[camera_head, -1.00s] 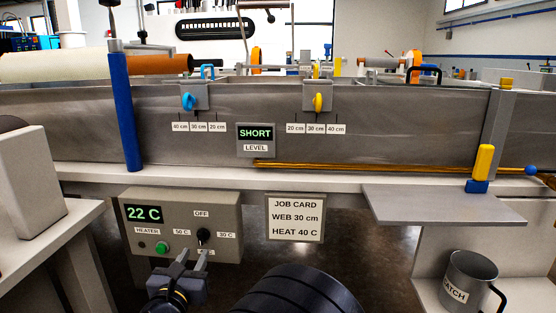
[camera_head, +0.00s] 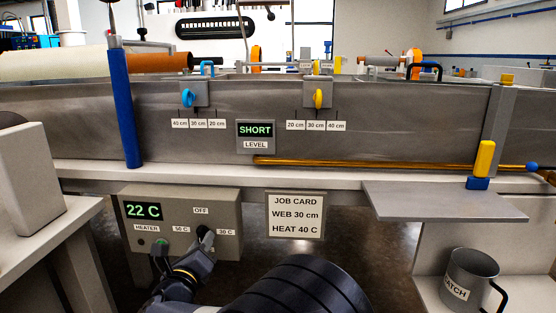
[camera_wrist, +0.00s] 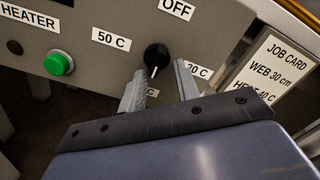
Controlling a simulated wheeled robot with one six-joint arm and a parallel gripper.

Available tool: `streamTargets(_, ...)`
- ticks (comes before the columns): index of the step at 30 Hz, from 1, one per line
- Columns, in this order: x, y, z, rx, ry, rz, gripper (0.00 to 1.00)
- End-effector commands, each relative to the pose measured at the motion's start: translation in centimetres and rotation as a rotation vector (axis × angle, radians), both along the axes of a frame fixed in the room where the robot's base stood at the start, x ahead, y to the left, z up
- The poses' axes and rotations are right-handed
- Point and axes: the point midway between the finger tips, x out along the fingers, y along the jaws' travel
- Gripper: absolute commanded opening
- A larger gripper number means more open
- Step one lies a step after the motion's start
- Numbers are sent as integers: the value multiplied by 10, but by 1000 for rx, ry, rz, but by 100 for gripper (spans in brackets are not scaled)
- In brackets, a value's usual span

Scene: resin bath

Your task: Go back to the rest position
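My gripper (camera_wrist: 159,76) is open at the heater panel (camera_head: 230,222). It also shows in the head view (camera_head: 184,246). In the wrist view its two fingers stand apart, with the tips beside and just below the black heater knob (camera_wrist: 157,57); I cannot tell whether they touch it. The knob's white mark points down, towards a label mostly hidden by the left finger. The green button (camera_wrist: 59,64) is to the left. The panel display (camera_head: 143,210) reads 22 C. Nothing is held in the gripper.
A job card (camera_head: 295,216) hangs right of the panel, reading WEB 30 cm and HEAT 40 C. The bath wall (camera_head: 350,135) and bench edge stand above. A grey shelf (camera_head: 440,203) juts out at right, above a catch mug (camera_head: 470,275).

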Motion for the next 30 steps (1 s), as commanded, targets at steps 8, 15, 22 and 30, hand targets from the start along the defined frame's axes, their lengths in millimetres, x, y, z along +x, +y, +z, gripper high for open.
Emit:
streamTargets(8,0,-2,2,-217,17,0,31)
streamTargets(15,0,-3,4,-406,32,0,31)
streamTargets(22,0,-4,6,-586,46,0,31)
streamTargets(30,0,-5,9,-798,63,0,31)
